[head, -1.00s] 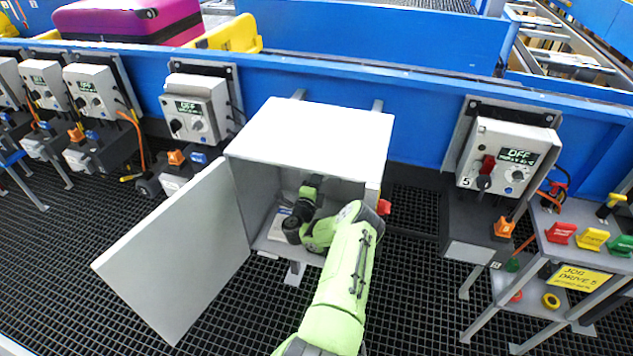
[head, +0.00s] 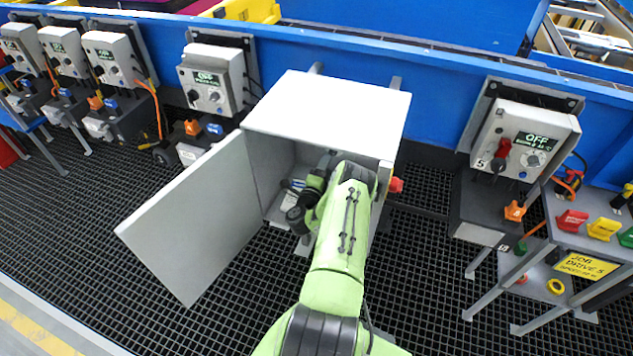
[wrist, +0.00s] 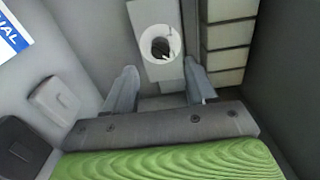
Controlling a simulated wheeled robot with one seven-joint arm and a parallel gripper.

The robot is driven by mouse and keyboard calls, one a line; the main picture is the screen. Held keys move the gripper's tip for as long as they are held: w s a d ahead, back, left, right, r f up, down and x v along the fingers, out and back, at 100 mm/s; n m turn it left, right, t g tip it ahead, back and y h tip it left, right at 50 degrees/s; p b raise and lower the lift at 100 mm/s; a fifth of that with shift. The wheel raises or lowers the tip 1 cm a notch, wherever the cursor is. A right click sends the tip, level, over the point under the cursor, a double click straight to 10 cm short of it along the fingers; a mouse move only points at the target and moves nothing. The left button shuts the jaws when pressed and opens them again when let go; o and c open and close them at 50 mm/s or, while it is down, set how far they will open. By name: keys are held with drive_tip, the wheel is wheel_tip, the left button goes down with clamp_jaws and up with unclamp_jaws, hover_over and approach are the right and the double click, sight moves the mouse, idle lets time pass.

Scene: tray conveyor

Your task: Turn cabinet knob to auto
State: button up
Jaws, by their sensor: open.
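The grey cabinet (head: 325,107) stands in the middle of the head view with its door (head: 190,222) swung open to the left. My arm reaches into it, and my gripper's fingertips are hidden there in the head view. In the wrist view, my gripper (wrist: 160,68) is open, with its two grey fingers apart and nothing between them. A dark round knob (wrist: 160,46) on a pale plate (wrist: 157,71) shows just beyond the fingertips, roughly centred between them. The fingers look apart from the knob. I cannot read its position or any label.
Inside the cabinet, a small pale box (wrist: 54,100) and a blue-and-white label (wrist: 12,38) are on the left. A row of pale blocks (wrist: 228,35) is on the right, near the fingers. A red part (head: 396,185) sticks out from the cabinet's right side.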

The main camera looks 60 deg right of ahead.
drive_tip(key=s+a+p, duration=0.1)
drive_tip(key=a+p, duration=0.8)
drive_tip(key=p, duration=0.1)
drive_tip(key=shift+s+a, duration=0.25)
drive_tip(key=shift+a, duration=0.1)
drive_tip(key=shift+s, duration=0.1)
